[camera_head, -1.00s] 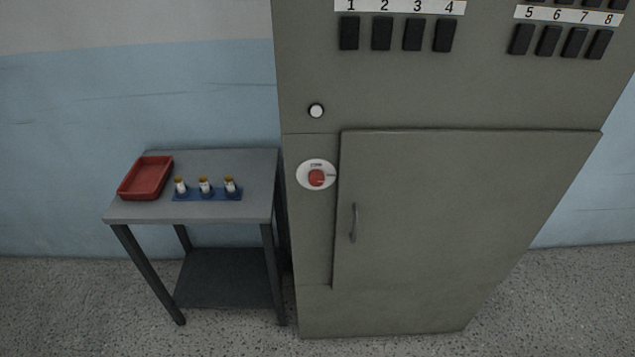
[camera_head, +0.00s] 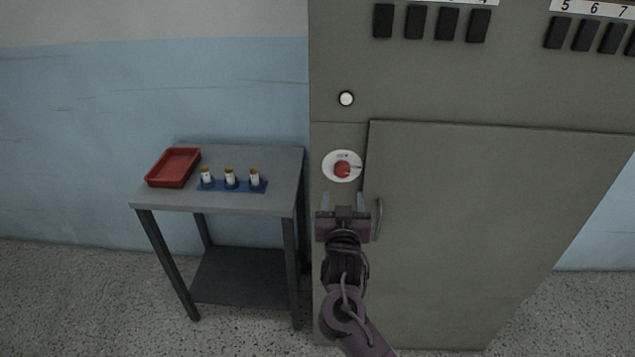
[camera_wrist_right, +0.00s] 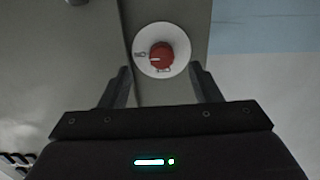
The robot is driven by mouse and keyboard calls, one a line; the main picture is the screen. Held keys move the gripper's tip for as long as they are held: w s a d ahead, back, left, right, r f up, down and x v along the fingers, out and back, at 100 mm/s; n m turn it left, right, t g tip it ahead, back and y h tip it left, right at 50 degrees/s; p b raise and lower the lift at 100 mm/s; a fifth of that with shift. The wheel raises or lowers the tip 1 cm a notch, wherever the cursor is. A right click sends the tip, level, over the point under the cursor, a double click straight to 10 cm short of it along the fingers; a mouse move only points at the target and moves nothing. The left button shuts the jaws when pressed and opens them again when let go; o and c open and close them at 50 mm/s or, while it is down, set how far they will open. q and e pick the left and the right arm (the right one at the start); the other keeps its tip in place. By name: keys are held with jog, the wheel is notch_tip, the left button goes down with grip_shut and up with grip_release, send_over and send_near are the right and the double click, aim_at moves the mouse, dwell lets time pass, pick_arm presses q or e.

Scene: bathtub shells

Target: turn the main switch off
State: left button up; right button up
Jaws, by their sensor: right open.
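The main switch is a red knob (camera_head: 342,169) on a white oval plate (camera_head: 330,160), on the grey cabinet front left of the door. In the right wrist view the red knob (camera_wrist_right: 161,56) shows on its round plate, ahead of the fingers. My right gripper (camera_head: 343,199) is open and empty, just below the knob in the head view. In the wrist view its two fingers (camera_wrist_right: 165,88) are spread, with the knob between and beyond them. I see no contact with the knob. My left gripper is not in view.
The cabinet door (camera_head: 480,220) has a handle (camera_head: 378,217) right beside my right gripper. A white button (camera_head: 346,99) is above the switch. A side table (camera_head: 285,170) at left holds a red tray (camera_head: 175,168) and small fuses in a blue holder (camera_head: 241,187).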

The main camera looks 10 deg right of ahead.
aim_at(342, 171)
jog(key=w, duration=0.2)
jog(key=w+d+r+p, duration=0.1)
jog(key=w, duration=0.1)
jog(key=w+r, duration=0.1)
jog(key=w, duration=0.1)
jog(key=shift+d, duration=0.25)
jog(key=shift+p+x, duration=0.3)
jog(key=shift+x, duration=0.5)
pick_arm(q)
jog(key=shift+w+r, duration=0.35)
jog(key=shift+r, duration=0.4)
pick_arm(e)
jog(key=shift+f, duration=0.2)
jog(key=shift+c, duration=0.3)
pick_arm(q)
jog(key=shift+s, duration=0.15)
pick_arm(e)
jog(key=c, duration=0.9)
